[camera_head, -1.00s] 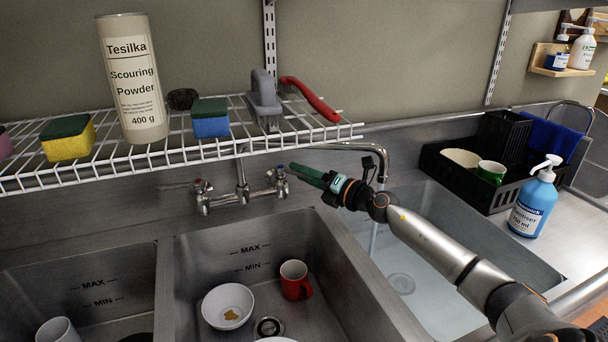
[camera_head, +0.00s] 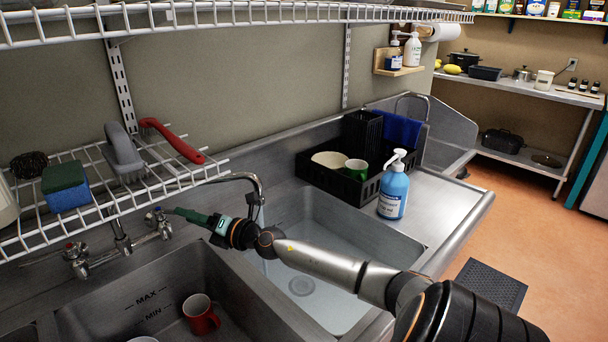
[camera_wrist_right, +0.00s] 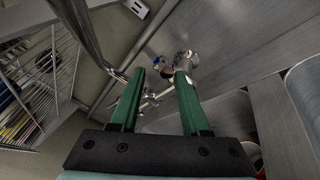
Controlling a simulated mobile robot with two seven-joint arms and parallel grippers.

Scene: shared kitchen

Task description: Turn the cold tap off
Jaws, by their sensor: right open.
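The tap on the wall behind the sinks has a red-marked handle (camera_head: 74,252) on the left and a blue-marked cold handle (camera_head: 153,218) on the right. Its curved spout (camera_head: 248,180) reaches over the right basin, and a thin stream of water (camera_head: 263,218) falls from it. My right gripper (camera_head: 178,211) is just right of the cold handle. In the right wrist view its green fingers (camera_wrist_right: 158,74) are apart and empty, with the blue mark (camera_wrist_right: 155,60) and metal tap parts beyond their tips. Contact cannot be told. My left gripper is not in view.
A white wire shelf (camera_head: 110,185) with a sponge (camera_head: 65,187) and brushes hangs close above the tap. A red mug (camera_head: 201,316) stands in the middle basin. A black dish rack (camera_head: 340,180) and a blue sanitiser bottle (camera_head: 393,192) stand right of the basins.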

